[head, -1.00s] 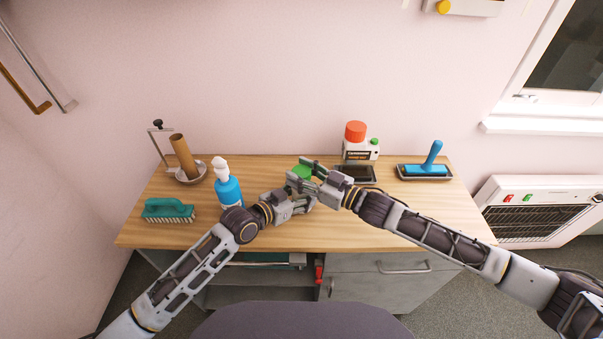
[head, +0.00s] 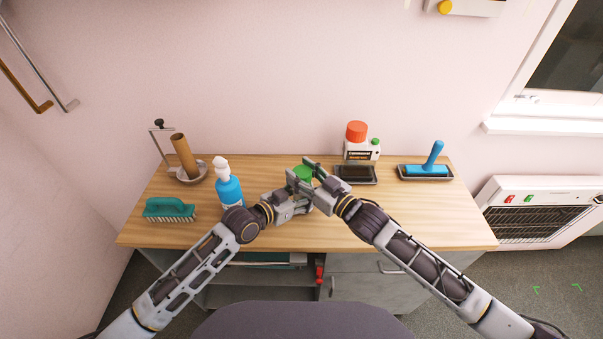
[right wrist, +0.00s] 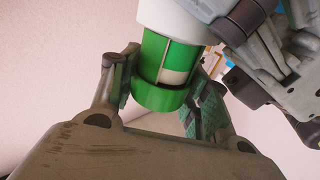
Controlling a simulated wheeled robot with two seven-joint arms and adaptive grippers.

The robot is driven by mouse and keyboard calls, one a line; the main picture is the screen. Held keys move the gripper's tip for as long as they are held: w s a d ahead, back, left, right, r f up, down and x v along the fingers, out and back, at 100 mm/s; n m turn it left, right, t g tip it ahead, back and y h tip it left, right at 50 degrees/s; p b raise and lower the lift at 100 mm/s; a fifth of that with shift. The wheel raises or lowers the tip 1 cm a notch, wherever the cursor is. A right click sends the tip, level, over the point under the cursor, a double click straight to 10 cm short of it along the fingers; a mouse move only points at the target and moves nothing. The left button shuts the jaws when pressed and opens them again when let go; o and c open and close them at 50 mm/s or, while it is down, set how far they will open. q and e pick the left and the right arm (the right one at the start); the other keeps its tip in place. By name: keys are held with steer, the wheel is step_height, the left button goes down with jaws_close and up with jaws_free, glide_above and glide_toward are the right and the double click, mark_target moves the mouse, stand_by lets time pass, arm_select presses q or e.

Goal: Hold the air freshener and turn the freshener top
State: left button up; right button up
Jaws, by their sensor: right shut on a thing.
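The air freshener shows mostly as its green top (head: 304,173) in the head view, over the middle of the table. In the right wrist view the green slotted top (right wrist: 160,97) and part of the white body (right wrist: 178,18) show. My right gripper (head: 300,171) is shut on the green top, with a finger on either side of it in the right wrist view. My left gripper (head: 302,202) is at the body just below and appears shut on it. It also shows at the upper right of the wrist view (right wrist: 225,15). The grippers hide most of the body.
A blue pump bottle (head: 229,190) stands close to my left gripper. A teal brush (head: 169,209) and a brown roll on a holder (head: 184,157) are at the left. A white bottle with a red cap (head: 357,143), a dark tray (head: 354,175) and a blue-handled tool (head: 430,163) are at the back right.

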arm_select(q)
steer(key=shift+f, duration=0.2)
arm_select(e)
steer(key=shift+w+d+h, duration=0.1)
steer(key=shift+d+h, duration=0.15)
steer(key=shift+h, duration=0.05)
steer(key=o, duration=1)
steer(key=shift+o, duration=0.2)
steer(key=shift+f, duration=0.1)
steer(key=shift+s+d, duration=0.3)
steer(key=shift+s, duration=0.15)
arm_select(q)
steer(key=shift+r, duration=0.15)
arm_select(e)
steer(key=v, duration=1.1)
steer(key=shift+f, duration=0.15)
